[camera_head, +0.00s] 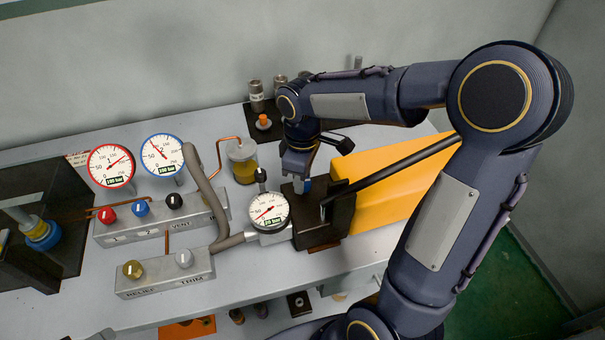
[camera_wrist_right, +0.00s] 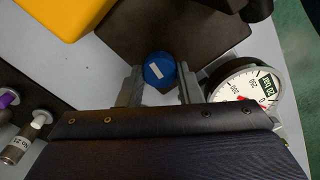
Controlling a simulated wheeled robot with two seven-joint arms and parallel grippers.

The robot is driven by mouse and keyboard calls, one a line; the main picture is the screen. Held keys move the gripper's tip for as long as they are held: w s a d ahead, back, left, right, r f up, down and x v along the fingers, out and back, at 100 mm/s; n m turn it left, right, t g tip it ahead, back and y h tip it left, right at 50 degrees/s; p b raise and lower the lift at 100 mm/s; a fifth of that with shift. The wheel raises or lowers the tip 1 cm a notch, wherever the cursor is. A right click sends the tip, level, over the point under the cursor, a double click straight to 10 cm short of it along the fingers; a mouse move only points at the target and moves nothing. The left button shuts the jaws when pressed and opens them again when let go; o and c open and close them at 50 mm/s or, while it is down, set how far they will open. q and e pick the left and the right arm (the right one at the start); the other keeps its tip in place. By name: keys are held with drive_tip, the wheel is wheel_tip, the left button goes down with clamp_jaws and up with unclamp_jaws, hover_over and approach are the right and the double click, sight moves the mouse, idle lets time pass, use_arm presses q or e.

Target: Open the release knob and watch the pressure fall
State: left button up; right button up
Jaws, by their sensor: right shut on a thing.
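The release knob (camera_head: 307,186) is blue and sits on top of a black pump block (camera_head: 325,222). In the wrist view the knob (camera_wrist_right: 159,69) shows a white mark, lying at a slant, on its round top. My right gripper (camera_head: 299,178) points down at the knob, with one finger on each side of it, shut on it. A white pressure gauge (camera_head: 268,210) stands left of the block. Its red needle points to the lower left, near the low end of the scale; the exact value is too small to read. The gauge also shows in the wrist view (camera_wrist_right: 243,88). My left gripper is out of view.
A black pump lever (camera_head: 400,170) slants up right from the block, beside a yellow tank (camera_head: 375,185). Red-rimmed (camera_head: 111,165) and blue-rimmed (camera_head: 162,154) gauges stand left, above knobbed grey manifolds (camera_head: 165,272). A jar (camera_head: 243,163) of yellow liquid stands behind.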

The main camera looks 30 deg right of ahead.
idle(0.3)
drive_tip(key=o, duration=1)
wheel_tip(320, 180, up, 8)
drive_tip(key=shift+f, duration=0.1)
idle(0.5)
